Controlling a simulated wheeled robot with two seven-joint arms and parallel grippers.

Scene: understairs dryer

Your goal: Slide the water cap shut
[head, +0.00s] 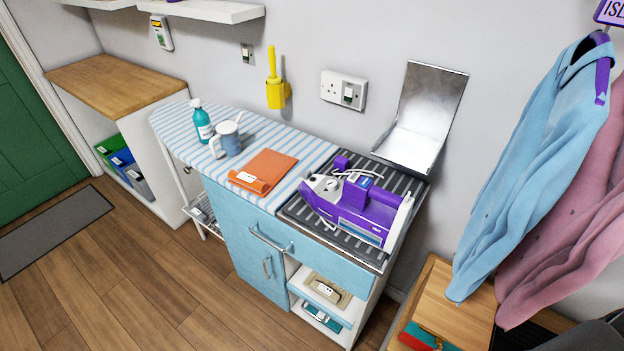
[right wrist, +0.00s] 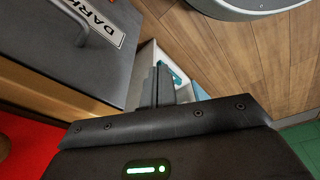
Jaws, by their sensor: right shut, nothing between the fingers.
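A purple and white iron (head: 350,218) lies on a dark ribbed rest (head: 300,215) at the right end of the ironing surface. A small purple block (head: 341,163) and a white cord are at its back. The water cap is too small to make out for sure, so I cannot tell whether it is open or shut. My right gripper (right wrist: 163,84) shows only in the right wrist view, with its fingers together and empty. It is away from the iron, beside a dark grey box. My left gripper is in neither view.
An upright metal plate (head: 430,100) stands behind the rest. An orange folded cloth (head: 263,171), a watering jug (head: 226,140) and a teal bottle (head: 202,122) stand on the striped board (head: 180,118). Hanging shirts (head: 530,170) crowd the right. The grey box (right wrist: 75,45) is labelled DARK.

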